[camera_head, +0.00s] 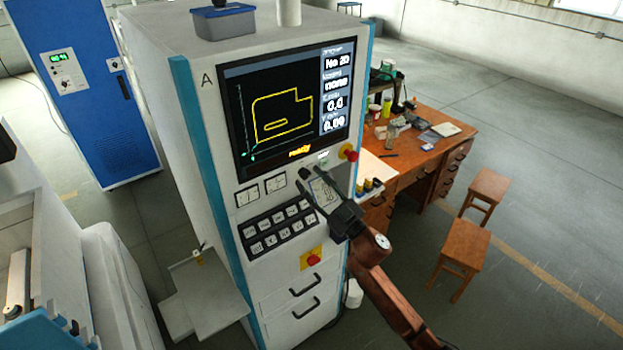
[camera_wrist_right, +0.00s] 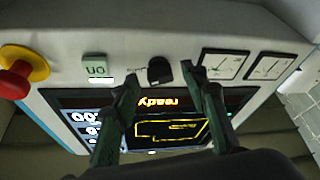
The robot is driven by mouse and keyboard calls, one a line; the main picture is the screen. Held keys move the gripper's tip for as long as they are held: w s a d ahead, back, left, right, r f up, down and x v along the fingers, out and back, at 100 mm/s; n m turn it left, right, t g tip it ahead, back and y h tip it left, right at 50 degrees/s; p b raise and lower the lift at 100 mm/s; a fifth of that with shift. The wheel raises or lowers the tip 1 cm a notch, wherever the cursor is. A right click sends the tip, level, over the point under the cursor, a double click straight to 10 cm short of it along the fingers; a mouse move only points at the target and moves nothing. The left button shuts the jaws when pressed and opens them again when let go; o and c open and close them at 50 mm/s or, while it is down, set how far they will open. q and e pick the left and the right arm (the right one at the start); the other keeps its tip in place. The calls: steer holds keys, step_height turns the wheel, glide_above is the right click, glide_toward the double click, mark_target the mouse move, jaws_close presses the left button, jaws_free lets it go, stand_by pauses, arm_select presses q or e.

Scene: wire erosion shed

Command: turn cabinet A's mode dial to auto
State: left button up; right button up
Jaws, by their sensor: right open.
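Cabinet A (camera_head: 215,150) is a tall white cabinet with a blue edge strip and an "A" beside its lit screen (camera_head: 285,110), which reads "ready". In the right wrist view the picture is upside down. There the small black mode dial (camera_wrist_right: 160,70) sits on the panel between a pale "on" button (camera_wrist_right: 97,68) and two meters (camera_wrist_right: 223,65). My right gripper (camera_head: 313,183) is open in front of the panel. Its fingertips (camera_wrist_right: 160,82) are spread to either side of the dial; contact cannot be told. In the head view I cannot make out the dial near the gripper. My left gripper is out of view.
A red mushroom button (camera_head: 348,152) is near the screen's lower right corner. Below are a black key panel (camera_head: 275,228), a red button on yellow (camera_head: 312,258) and drawers. A wooden desk (camera_head: 420,150) and two stools stand right. A blue cabinet (camera_head: 90,80) stands back left.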

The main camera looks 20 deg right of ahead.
steer(key=shift+w+a, duration=0.1)
steer(key=shift+w, duration=0.05)
steer(key=shift+c, duration=0.3)
jaws_close()
